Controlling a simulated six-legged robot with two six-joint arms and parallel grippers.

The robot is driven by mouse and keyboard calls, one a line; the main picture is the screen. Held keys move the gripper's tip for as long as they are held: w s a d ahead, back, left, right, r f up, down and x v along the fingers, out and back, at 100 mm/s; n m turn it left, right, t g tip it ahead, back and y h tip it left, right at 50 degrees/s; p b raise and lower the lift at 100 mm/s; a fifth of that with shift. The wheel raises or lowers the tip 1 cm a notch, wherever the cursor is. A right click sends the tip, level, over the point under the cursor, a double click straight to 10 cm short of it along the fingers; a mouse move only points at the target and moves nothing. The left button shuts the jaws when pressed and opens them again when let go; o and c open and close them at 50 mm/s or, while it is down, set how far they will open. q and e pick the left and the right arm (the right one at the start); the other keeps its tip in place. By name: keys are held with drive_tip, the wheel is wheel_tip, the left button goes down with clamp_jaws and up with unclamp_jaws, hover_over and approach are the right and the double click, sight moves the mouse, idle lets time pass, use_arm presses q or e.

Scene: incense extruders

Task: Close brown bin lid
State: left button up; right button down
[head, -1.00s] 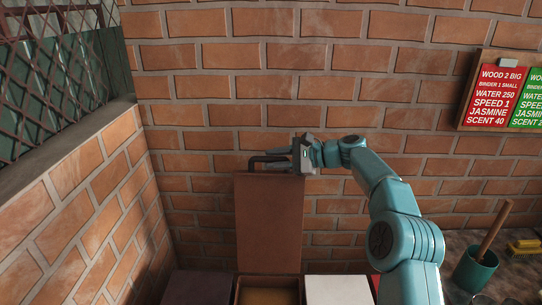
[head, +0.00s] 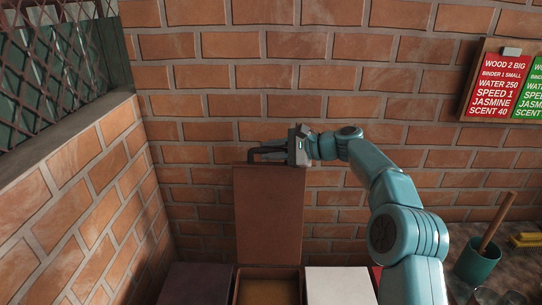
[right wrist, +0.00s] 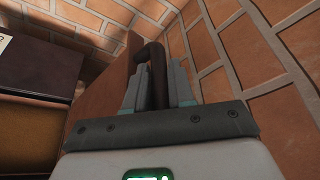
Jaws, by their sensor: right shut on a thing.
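The brown bin lid (head: 268,215) stands upright and open in the head view, close to the brick wall behind it. Its dark handle (head: 252,154) is at the lid's top edge and also shows in the right wrist view (right wrist: 155,75). The brown bin (head: 268,290) is open below the lid, with brownish material inside. My right gripper (head: 282,149) is at the top of the lid, shut on the handle; its fingers flank the handle in the right wrist view (right wrist: 158,88). My left gripper is not in view.
A dark purple lid (head: 196,284) lies left of the brown bin and a white lid (head: 338,285) lies right of it. A teal cup (head: 478,262) with a wooden stick stands at the right. A recipe board (head: 500,85) hangs on the brick wall.

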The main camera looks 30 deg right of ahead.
drive_tip(key=s+a+f+n+t+b, duration=0.1)
drive_tip(key=s+a+n+b, duration=0.1)
drive_tip(key=s+a+b, duration=0.4)
drive_tip(key=s+a+f+n+t+b, duration=0.1)
drive_tip(key=s+a+b, duration=0.5)
drive_tip(key=s+b, duration=0.7)
drive_tip(key=f+n+b, duration=0.1)
drive_tip(key=n+b, duration=0.1)
drive_tip(key=b, duration=0.8)
drive_tip(key=shift+s+f+t+b, duration=0.2)
drive_tip(key=shift+s+t+b, duration=0.15)
drive_tip(key=shift+s+t, duration=0.05)
drive_tip(key=c, duration=1.3)
unclamp_jaws()
drive_tip(key=shift+c, duration=0.2)
drive_tip(key=shift+d, duration=0.1)
